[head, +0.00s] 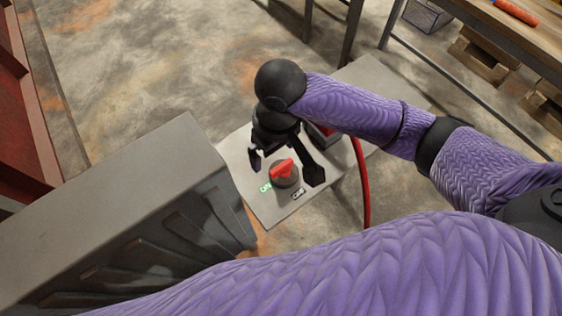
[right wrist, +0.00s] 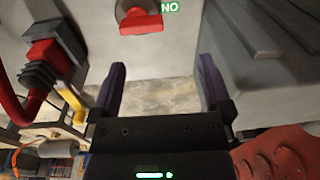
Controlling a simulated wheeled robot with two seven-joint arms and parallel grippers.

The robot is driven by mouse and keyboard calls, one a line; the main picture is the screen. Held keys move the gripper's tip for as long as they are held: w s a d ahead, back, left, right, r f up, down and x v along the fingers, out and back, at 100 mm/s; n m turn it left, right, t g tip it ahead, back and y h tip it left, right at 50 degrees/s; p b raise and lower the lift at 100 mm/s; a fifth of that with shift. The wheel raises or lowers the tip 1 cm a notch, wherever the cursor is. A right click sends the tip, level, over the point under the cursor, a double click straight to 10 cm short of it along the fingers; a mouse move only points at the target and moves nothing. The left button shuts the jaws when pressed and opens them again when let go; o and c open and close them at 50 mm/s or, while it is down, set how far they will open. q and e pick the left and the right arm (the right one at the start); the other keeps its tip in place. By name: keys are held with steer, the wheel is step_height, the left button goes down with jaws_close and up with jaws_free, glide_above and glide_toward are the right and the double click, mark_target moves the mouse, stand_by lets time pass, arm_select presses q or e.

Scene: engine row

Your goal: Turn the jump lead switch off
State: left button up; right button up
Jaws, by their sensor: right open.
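The jump lead switch is a red rotary knob (head: 283,170) on a round dark base, set on a grey panel (head: 237,155). A lit green ON label (head: 265,187) is beside it at the lower left, and a dark OFF label (head: 298,193) at the lower right. In the right wrist view the red knob (right wrist: 140,20) is at the top edge, partly cut off. My right gripper (head: 285,167) is open, its fingers hanging over the panel on either side of the knob in the head view. It looks empty in the wrist view (right wrist: 162,68). My left gripper is not in view.
A red plug (right wrist: 46,56) with a red cable (head: 361,185) sits on the panel close to my right gripper. A large grey ribbed box (head: 130,190) stands to the left. A wooden workbench (head: 520,38) is at the upper right. Concrete floor is bare beyond the panel.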

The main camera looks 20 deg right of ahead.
mark_target(281, 166)
steer(key=shift+w+d+r+h, duration=0.3)
steer(key=shift+w+d, duration=0.2)
steer(key=shift+d, duration=0.2)
steer(key=shift+d+f+m, duration=0.2)
steer(key=shift+f+m, duration=0.05)
steer(key=shift+m, duration=0.05)
step_height(281, 166, down, 9)
steer(key=b, duration=0.3)
steer(key=shift+r+b, duration=0.15)
steer(key=shift+b, duration=0.25)
steer(key=shift+a+f, duration=0.1)
steer(key=shift+f, duration=0.2)
